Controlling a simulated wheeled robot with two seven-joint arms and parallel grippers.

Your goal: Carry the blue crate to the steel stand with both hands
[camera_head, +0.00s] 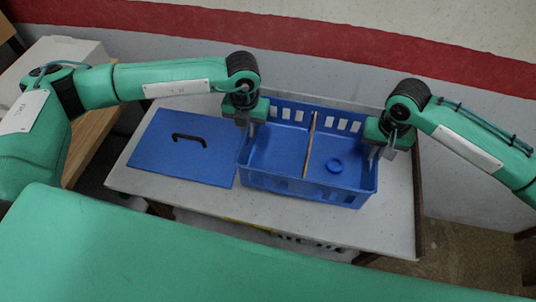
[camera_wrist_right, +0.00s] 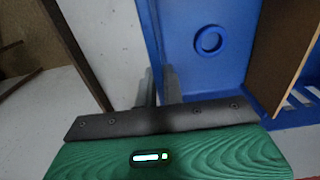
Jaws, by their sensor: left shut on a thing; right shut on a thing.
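The blue crate (camera_head: 300,188) is upright and appears to rest on the pale speckled tabletop (camera_head: 395,225). It has slotted walls, a thin wooden divider (camera_head: 310,145) and a small round blue thing (camera_head: 334,166) in its right compartment. My left gripper (camera_head: 250,128) is shut on the crate's left wall. My right gripper (camera_head: 374,155) is shut on its right wall. The right wrist view shows the right fingers (camera_wrist_right: 158,88) on either side of the wall, with the round thing (camera_wrist_right: 209,40) inside. I cannot make out a separate steel stand.
A flat blue panel (camera_head: 183,147) with a black handle (camera_head: 188,138) lies on the tabletop, close to the crate's left side. A wooden edge and a white box-like surface (camera_head: 62,50) are at the far left. A wall with a red band (camera_head: 300,38) stands behind.

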